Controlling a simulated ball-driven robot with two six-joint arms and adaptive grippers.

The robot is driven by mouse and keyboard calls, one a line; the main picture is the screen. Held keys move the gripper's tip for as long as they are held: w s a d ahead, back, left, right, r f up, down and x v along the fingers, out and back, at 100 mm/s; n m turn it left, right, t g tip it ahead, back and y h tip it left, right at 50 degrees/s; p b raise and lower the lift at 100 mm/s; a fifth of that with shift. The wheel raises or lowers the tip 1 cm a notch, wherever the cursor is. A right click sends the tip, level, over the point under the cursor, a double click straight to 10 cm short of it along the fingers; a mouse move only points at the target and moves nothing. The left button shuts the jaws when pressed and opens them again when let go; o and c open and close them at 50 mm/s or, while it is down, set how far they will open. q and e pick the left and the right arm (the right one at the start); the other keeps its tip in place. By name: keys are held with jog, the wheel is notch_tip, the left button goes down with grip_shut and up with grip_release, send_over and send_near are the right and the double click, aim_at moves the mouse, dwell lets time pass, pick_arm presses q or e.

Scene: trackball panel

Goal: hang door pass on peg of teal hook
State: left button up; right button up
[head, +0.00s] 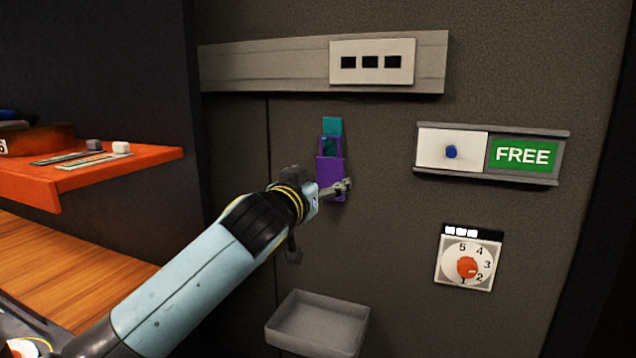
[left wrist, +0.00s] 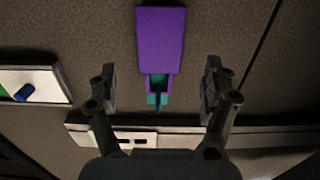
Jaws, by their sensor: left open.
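The purple door pass (head: 330,173) is upright against the dark wall, with its open loop at the top in front of the teal hook (head: 332,125). In the left wrist view the pass (left wrist: 160,38) appears upside down, and teal of the hook (left wrist: 151,100) shows through and beyond its loop. The loop seems to be around the thin peg, though the contact is too small to be sure. My left gripper (head: 343,188) is open at the pass's lower part in the head view. In the left wrist view its fingers (left wrist: 159,88) are spread apart with nothing between them gripped. My right gripper is out of view.
A grey tray (head: 318,322) juts from the wall below. A rail with a slotted plate (head: 372,62) runs above. A FREE sign panel (head: 525,154) and a numbered dial (head: 467,266) are to the right. An orange shelf (head: 90,170) stands at left.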

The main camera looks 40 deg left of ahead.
pick_arm(q)
jog(key=v, duration=1.2)
notch_tip(320, 180, down, 26)
jog(key=s+a+g+b, duration=0.1)
jog(key=g+b, duration=0.3)
jog(key=g, duration=0.1)
jog(key=s+f+g+h+b, duration=0.15)
jog(key=s+f, duration=0.25)
jog(key=f, duration=0.6)
jog(key=s+f+g+b, duration=0.15)
jog(key=s+f, duration=0.25)
jog(key=f, duration=0.6)
jog(key=s+d+f+m+g+h, duration=0.1)
jog(key=s+f+g, duration=0.4)
jog(key=s+f, duration=1)
jog(key=s+f+g, duration=0.1)
jog(key=s+f, duration=0.1)
jog(key=s, duration=0.4)
jog(key=s+d+f+m+g, duration=0.1)
jog(key=s+f, duration=0.2)
jog(key=s, duration=0.4)
jog(key=s+d+f+m+g+h, duration=0.1)
jog(key=s+f, duration=0.2)
jog(key=s, duration=0.3)
jog(key=shift+f+b, duration=0.2)
jog(key=shift+b, duration=0.25)
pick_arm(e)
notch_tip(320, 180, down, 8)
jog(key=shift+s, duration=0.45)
